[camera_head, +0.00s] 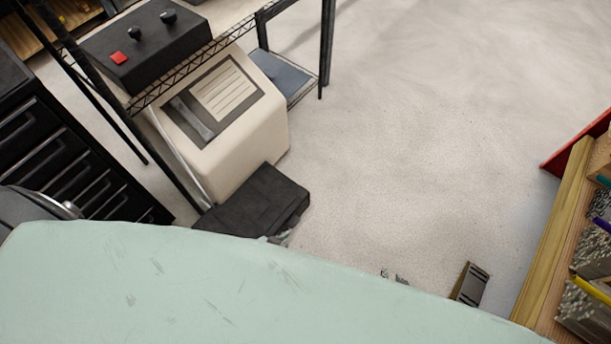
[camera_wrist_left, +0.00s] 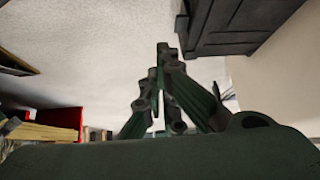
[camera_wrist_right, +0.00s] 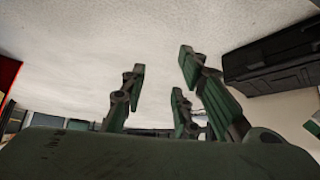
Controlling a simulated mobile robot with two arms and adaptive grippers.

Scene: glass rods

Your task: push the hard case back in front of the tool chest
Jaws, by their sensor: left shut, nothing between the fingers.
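The hard case (camera_head: 255,200) is black and lies flat on the floor, close to the base of a beige machine. The black tool chest (camera_head: 62,165) with several drawers stands to the left of it. My left gripper (camera_head: 278,238) is shut and empty by the case's near right corner. In the left wrist view the case (camera_wrist_left: 235,28) is right of the fingertips (camera_wrist_left: 162,50), seemingly apart from them. My right gripper (camera_head: 395,277) is open and empty over the floor, well right of the case. The right wrist view shows its spread fingers (camera_wrist_right: 162,60) and the case (camera_wrist_right: 275,62).
The beige machine (camera_head: 240,140) stands behind the case, under a black wire rack (camera_head: 190,68). A wooden-edged bin (camera_head: 550,240) with rods is at the right, near a red edge (camera_head: 575,145). A pale green surface hides the foreground.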

